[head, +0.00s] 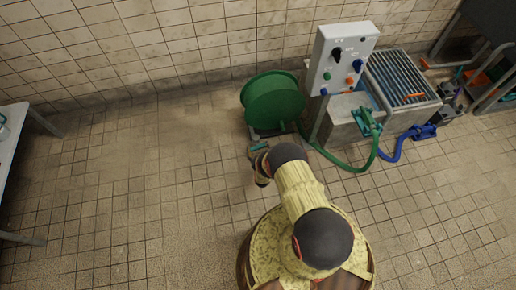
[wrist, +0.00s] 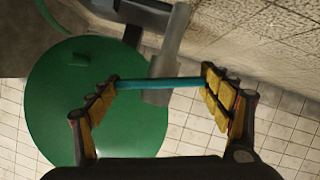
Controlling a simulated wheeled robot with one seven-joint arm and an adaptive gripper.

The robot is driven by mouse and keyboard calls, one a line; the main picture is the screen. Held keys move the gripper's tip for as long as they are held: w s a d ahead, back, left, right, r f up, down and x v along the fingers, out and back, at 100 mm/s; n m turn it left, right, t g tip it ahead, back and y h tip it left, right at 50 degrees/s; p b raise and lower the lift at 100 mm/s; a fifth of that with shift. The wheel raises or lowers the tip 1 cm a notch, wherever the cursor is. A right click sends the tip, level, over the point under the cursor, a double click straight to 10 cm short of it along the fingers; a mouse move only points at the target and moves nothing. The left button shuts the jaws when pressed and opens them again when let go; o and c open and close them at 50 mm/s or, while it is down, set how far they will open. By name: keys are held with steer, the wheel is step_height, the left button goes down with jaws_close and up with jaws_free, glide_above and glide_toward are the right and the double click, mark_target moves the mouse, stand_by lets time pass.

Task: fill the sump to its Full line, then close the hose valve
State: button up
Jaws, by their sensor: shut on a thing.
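My gripper (wrist: 160,85) is shut on a teal lever (wrist: 185,82), its padded fingers at the lever's two ends in the wrist view. The lever crosses a grey stem in front of a green hose reel (wrist: 60,100). In the head view my gripper (head: 259,160) is low, just below the reel (head: 272,100), beside the teal piece (head: 258,147). A green hose (head: 345,165) runs from the reel to a teal fitting (head: 368,122) on the grey sump (head: 345,133). A slatted grate (head: 402,78) covers much of the sump. The water level and Full line cannot be made out.
A control panel (head: 342,55) with knobs and buttons stands at the sump's left. A blue hose (head: 393,152) leads to a blue pump-like part (head: 423,132). A table (head: 12,135) is at far left. The tiled floor (head: 120,190) between is clear.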

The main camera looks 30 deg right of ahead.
steer(key=c, duration=0.5)
steer(key=shift+d+m+y, duration=0.1)
steer(key=shift+m+y, duration=0.4)
steer(key=shift+m, duration=0.2)
steer(key=shift+m+y, duration=0.6)
steer(key=shift+m, duration=0.1)
steer(key=o, duration=1.2)
steer(key=shift+s, duration=0.1)
steer(key=v, duration=1.1)
steer(key=shift+s+a, duration=0.25)
steer(key=shift+s, duration=0.2)
